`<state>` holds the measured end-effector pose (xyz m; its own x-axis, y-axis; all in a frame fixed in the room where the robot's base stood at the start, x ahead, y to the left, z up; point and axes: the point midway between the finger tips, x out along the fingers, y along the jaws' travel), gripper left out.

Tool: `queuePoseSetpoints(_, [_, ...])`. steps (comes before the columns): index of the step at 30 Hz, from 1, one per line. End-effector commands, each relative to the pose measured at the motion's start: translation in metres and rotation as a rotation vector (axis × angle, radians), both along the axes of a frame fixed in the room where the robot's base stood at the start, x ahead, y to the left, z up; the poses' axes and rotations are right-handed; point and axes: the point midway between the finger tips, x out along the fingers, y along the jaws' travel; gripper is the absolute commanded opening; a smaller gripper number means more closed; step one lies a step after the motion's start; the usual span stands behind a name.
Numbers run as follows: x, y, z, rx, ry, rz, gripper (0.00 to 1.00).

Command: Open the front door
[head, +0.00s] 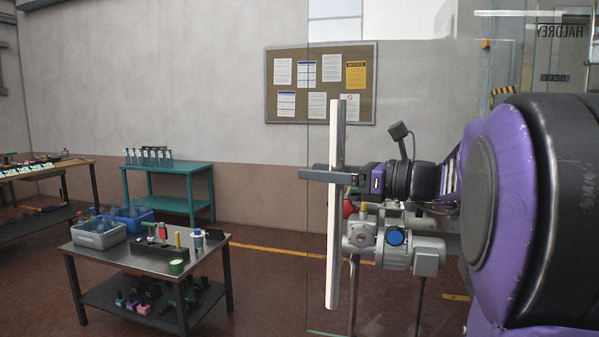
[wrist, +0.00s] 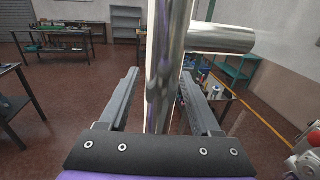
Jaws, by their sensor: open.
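The front door is a clear glass panel (head: 420,75), its left edge near the middle of the head view. It looks closed, though I cannot be sure. Its handle is a long upright bar (head: 332,250). In the wrist view the handle (wrist: 160,50) is shiny metal, with a short horizontal post to the right. My gripper (head: 318,175) is level with the handle's middle, its dark fingers reaching across it. In the wrist view my gripper (wrist: 160,74) is open, with the handle between its fingers. I cannot tell whether either finger touches it.
Through the glass stands a pump-like machine (head: 410,250). At left are a low metal table (head: 145,258) with bins and bottles, a teal bench (head: 180,168) and a workbench (head: 50,172). A notice board (head: 320,112) hangs on the wall. Some floor between the tables is clear.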

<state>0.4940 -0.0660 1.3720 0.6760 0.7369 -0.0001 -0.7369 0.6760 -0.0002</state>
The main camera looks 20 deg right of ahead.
Motion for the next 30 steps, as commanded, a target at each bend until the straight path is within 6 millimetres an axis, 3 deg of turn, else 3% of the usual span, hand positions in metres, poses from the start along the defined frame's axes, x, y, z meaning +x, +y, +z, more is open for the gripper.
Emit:
queuePoseSetpoints(8, [-0.014, -0.017, 0.000, 0.000, 0.000, -0.004, 0.64])
queuePoseSetpoints(22, [-0.089, -0.100, 0.000, 0.000, 0.001, -0.006, 0.64])
queuePoseSetpoints(30, [-0.114, -0.125, 0.000, -0.001, 0.001, -0.001, 0.64])
